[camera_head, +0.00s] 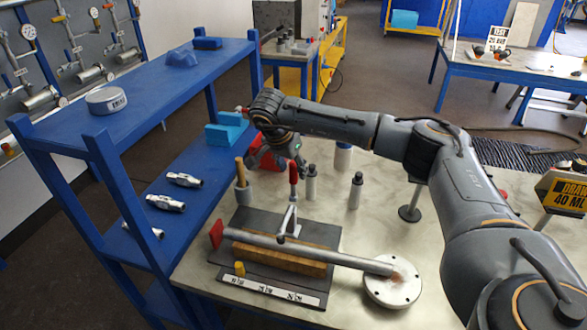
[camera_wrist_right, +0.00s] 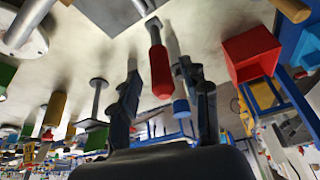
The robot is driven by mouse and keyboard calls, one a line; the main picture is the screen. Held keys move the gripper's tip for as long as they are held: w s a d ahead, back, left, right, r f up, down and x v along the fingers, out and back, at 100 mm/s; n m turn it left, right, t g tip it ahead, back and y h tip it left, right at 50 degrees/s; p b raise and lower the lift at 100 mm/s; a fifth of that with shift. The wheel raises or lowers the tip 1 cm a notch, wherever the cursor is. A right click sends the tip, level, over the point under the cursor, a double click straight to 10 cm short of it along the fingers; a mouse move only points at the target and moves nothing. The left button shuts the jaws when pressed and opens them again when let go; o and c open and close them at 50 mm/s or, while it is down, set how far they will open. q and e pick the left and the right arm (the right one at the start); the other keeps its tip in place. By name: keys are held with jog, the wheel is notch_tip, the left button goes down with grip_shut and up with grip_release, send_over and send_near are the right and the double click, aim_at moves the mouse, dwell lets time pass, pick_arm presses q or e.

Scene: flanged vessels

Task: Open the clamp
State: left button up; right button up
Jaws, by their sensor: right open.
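The clamp (camera_head: 288,222) stands on the dark plate. Its red handle (camera_head: 293,174) points upright, and its arm reaches down to the grey pipe (camera_head: 310,252). My right gripper (camera_head: 279,163) is above and just behind the handle, pointing down. In the right wrist view the red handle (camera_wrist_right: 160,68) shows between the two open fingers (camera_wrist_right: 158,78); I cannot tell if either touches it. My left gripper is not in view.
The pipe lies along a wooden block (camera_head: 280,258) with a round flange (camera_head: 392,288) at its right end. Grey bottles (camera_head: 356,190) and a cup with a wooden handle (camera_head: 242,192) stand nearby. A blue shelf (camera_head: 150,95) borders the left; a red block (camera_wrist_right: 250,52) is close by.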

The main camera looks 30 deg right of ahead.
aim_at(293, 181)
jog(key=shift+x, duration=1.4)
grip_shut()
